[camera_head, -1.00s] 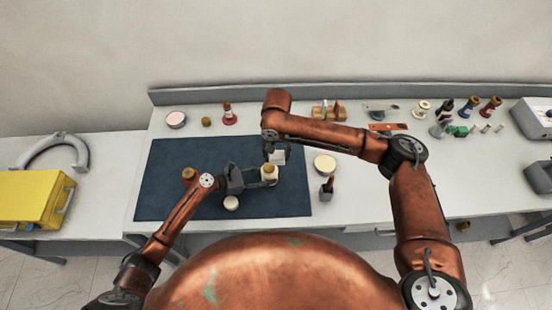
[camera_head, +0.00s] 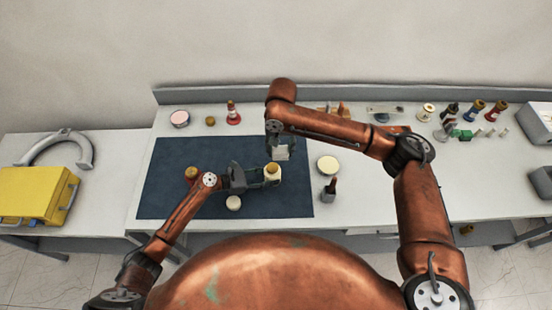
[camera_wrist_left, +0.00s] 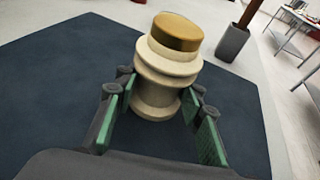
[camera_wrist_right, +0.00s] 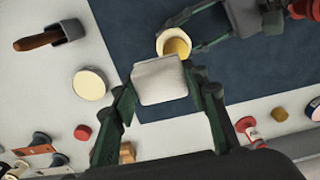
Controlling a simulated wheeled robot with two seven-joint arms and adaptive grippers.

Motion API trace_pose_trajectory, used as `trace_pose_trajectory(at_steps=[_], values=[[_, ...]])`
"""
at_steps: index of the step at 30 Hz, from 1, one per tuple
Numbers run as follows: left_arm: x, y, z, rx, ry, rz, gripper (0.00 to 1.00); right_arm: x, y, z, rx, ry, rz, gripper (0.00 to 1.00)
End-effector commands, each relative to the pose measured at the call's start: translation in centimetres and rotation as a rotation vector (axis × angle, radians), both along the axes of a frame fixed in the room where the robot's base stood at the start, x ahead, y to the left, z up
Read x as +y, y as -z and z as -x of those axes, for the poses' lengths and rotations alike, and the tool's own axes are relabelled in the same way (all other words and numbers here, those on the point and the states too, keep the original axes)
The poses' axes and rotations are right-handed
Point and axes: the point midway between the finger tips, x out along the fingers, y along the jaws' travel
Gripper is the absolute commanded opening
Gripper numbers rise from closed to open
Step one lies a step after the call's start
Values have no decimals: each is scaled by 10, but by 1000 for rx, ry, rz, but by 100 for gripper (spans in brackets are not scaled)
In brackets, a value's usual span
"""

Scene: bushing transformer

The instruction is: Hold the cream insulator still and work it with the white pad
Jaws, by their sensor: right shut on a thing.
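The cream insulator (camera_head: 272,176) has a brass-coloured top and stands near the right part of the dark mat (camera_head: 165,205). In the left wrist view the insulator (camera_wrist_left: 165,75) is upright between the fingers of my left gripper (camera_wrist_left: 158,92). The fingers are close to its lower flanges; whether they press on it is unclear. My right gripper (camera_head: 279,145) is shut on the white pad (camera_head: 282,154), just behind the insulator in the head view. In the right wrist view the pad (camera_wrist_right: 158,82) partly overlaps the insulator (camera_wrist_right: 174,46); contact is unclear.
A round cream-topped item (camera_head: 233,203) and a brass-topped item (camera_head: 191,173) are on the mat. A cream disc (camera_head: 327,163) and a dark holder with a handle (camera_head: 329,190) stand right of it. Several small parts line the back. A yellow case (camera_head: 35,195) is left.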

Motion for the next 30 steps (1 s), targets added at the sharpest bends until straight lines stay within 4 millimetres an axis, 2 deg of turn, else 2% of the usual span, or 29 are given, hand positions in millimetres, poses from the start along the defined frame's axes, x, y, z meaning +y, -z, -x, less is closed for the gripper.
trace_pose_trajectory(at_steps=[8, 17, 23, 30], values=[[0, 0, 0, 0, 0, 0, 56, 0, 0, 0, 0, 0, 0, 18], [2, 0, 1, 0, 0, -1, 56, 0, 0, 0, 0, 0, 0, 18], [26, -7, 8, 1, -2, -2, 56, 0, 0, 0, 0, 0, 0, 18], [73, -22, 22, 1, -2, -3, 56, 0, 0, 0, 0, 0, 0, 18]])
